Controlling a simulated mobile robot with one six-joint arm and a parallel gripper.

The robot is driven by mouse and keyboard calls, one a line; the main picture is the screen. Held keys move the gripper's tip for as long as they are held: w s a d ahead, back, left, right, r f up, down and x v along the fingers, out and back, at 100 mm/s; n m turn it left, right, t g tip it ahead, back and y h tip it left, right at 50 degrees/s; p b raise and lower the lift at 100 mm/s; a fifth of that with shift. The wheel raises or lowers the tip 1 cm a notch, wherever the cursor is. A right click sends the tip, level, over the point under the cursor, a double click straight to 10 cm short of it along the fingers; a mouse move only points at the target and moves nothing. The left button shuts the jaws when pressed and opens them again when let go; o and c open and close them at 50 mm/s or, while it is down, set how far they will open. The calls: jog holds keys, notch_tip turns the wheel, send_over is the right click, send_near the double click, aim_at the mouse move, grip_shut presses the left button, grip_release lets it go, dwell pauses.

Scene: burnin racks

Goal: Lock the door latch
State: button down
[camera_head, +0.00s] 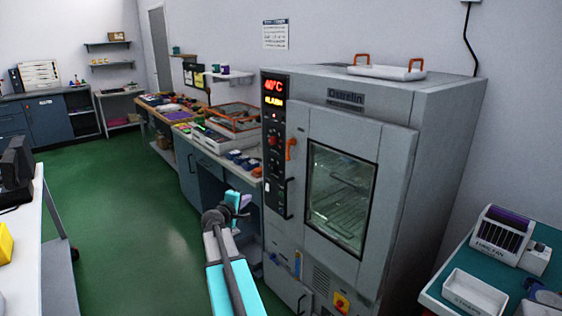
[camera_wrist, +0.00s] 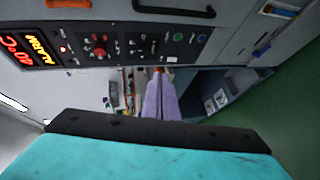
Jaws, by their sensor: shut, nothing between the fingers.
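The grey oven (camera_head: 390,125) has a closed-looking door with a dark window (camera_head: 340,195). The orange door latch (camera_head: 291,149) is on the door's left edge, beside the black control panel, and looks roughly upright. Whether it is engaged I cannot tell. In the wrist view an orange piece, seemingly the latch (camera_wrist: 68,3), is cut off at the top edge. My gripper (camera_head: 246,202) is in front of the oven, left of and below the latch and apart from it. Its purple fingers (camera_wrist: 158,95) are shut and empty.
The control panel (camera_head: 273,140) shows 40°C and ALARM. A black handle (camera_head: 287,200) sits below the latch. A workbench (camera_head: 205,150) with trays stands left of the oven. A teal table (camera_head: 455,270) is at right. The green floor (camera_head: 120,215) is open at left.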

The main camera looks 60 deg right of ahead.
jog(key=s+d+r+h, duration=0.1)
jog(key=s+d+r, duration=0.1)
jog(key=r, duration=0.4)
jog(key=s+d+r+h, duration=0.1)
jog(key=d+r, duration=0.4)
jog(key=r, duration=0.2)
jog(key=shift+s+d+r+n+h+b, duration=0.25)
jog(key=shift+s+d+n+h+b, duration=0.05)
jog(key=shift+s+n+h+b, duration=0.1)
jog(key=shift+d, duration=0.1)
jog(key=shift+p+x, duration=1.45)
jog(key=shift+x, duration=3.4)
jog(key=shift+s+a+p, duration=0.2)
jog(key=shift+s+p, duration=0.55)
jog(key=shift+s, duration=1.15)
jog(key=shift+a, duration=0.1)
jog(key=shift+w, duration=0.15)
